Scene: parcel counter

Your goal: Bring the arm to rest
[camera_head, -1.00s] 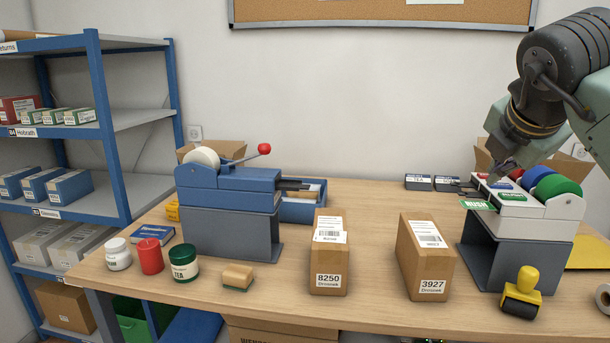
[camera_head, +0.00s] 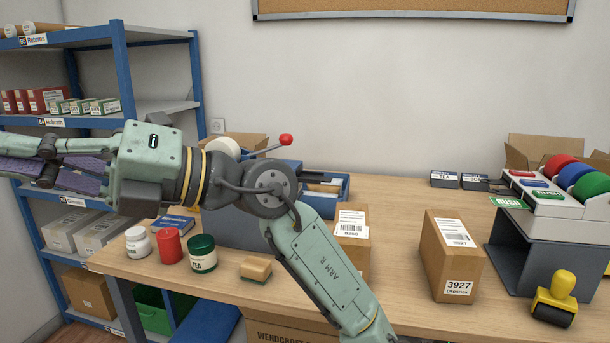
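My arm folds across the left and middle of the view, its green link marked "ARM R" rising from the bottom edge. My gripper (camera_head: 45,165) points left, in front of the blue shelf rack (camera_head: 124,75), above and left of the counter. Its fingers run toward the left picture edge and I see nothing held; whether they are open or shut I cannot tell. My arm hides much of the blue tape dispenser (camera_head: 225,229) and part of parcel 8250 (camera_head: 352,218).
The wooden counter (camera_head: 405,260) holds a white jar (camera_head: 138,242), red jar (camera_head: 170,246), green tea jar (camera_head: 202,254), sponge-like block (camera_head: 256,269) and parcel 3927 (camera_head: 453,256). At right stand a label dispenser (camera_head: 550,205) with a RUSH label and a yellow-handled stamp (camera_head: 556,299).

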